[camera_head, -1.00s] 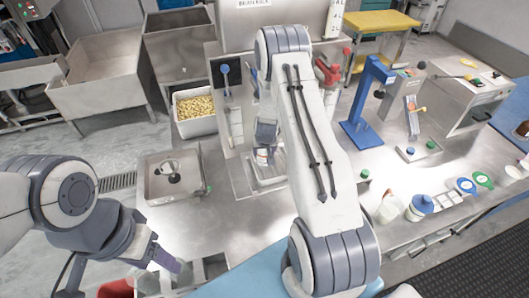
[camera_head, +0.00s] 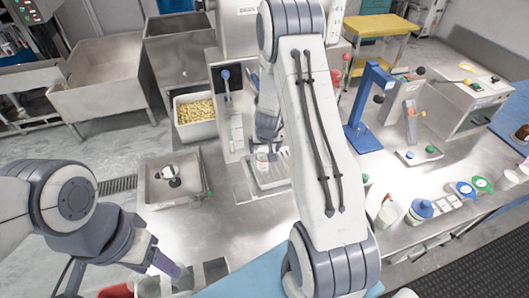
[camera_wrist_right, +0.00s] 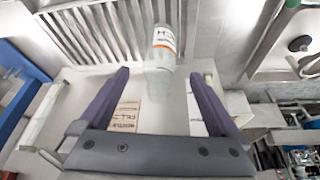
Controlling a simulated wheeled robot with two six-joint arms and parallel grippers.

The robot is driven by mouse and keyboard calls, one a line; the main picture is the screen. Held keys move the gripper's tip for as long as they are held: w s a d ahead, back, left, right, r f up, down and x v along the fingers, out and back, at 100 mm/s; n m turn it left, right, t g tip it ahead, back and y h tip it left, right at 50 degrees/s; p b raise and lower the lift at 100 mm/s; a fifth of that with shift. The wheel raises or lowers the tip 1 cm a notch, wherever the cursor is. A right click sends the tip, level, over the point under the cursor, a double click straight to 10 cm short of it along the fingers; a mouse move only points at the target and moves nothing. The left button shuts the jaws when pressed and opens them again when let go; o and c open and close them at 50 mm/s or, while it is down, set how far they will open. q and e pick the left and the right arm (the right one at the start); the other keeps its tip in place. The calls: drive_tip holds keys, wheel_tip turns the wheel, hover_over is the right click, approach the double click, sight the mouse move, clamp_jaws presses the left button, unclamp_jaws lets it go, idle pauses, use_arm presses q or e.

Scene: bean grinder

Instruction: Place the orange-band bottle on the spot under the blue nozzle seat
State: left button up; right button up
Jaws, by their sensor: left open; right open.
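The orange-band bottle (camera_wrist_right: 164,42) is clear with a white label and stands on a slatted metal tray (camera_wrist_right: 100,30) in the right wrist view. In the head view the bottle (camera_head: 262,161) stands on the tray at the machine's foot. My right gripper (camera_wrist_right: 158,76) is open, its purple fingers apart on either side of the bottle's near part, with gaps on both sides. In the head view the right gripper (camera_head: 268,128) is just above the bottle. My left gripper (camera_head: 170,266) is open at lower left, away from it. I cannot make out the blue nozzle seat; my right arm covers part of the machine.
A steel sink tray (camera_head: 150,190) lies left of the machine. A blue stand (camera_head: 362,135) is to its right. A white blue-lidded jar (camera_head: 420,211) and colored lids stand at the right edge. A bin of yellow pieces (camera_head: 197,130) is behind.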

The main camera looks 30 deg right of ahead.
drive_tip(key=s+a+r+n+y, duration=0.1)
drive_tip(key=s+a+r+n, duration=0.15)
drive_tip(key=a+r, duration=0.4)
drive_tip(key=s+a+r+n+g+y+p, duration=0.1)
drive_tip(key=s+a+r+n+y, duration=0.2)
drive_tip(key=a, duration=0.7)
drive_tip(key=s+a+r+n, duration=0.1)
drive_tip(key=s+a+r, duration=0.2)
drive_tip(key=a+r, duration=0.4)
drive_tip(key=s+a+r+n+g, duration=0.1)
drive_tip(key=s+a+r+n, duration=0.2)
drive_tip(key=s, duration=0.7)
drive_tip(key=s+a+r+n+g+h, duration=0.1)
drive_tip(key=s+a+r+n+g, duration=0.1)
drive_tip(key=s, duration=0.9)
drive_tip(key=shift+s+a+r+n, duration=0.15)
drive_tip(key=shift+a+r+n, duration=0.45)
drive_tip(key=shift+a, duration=0.1)
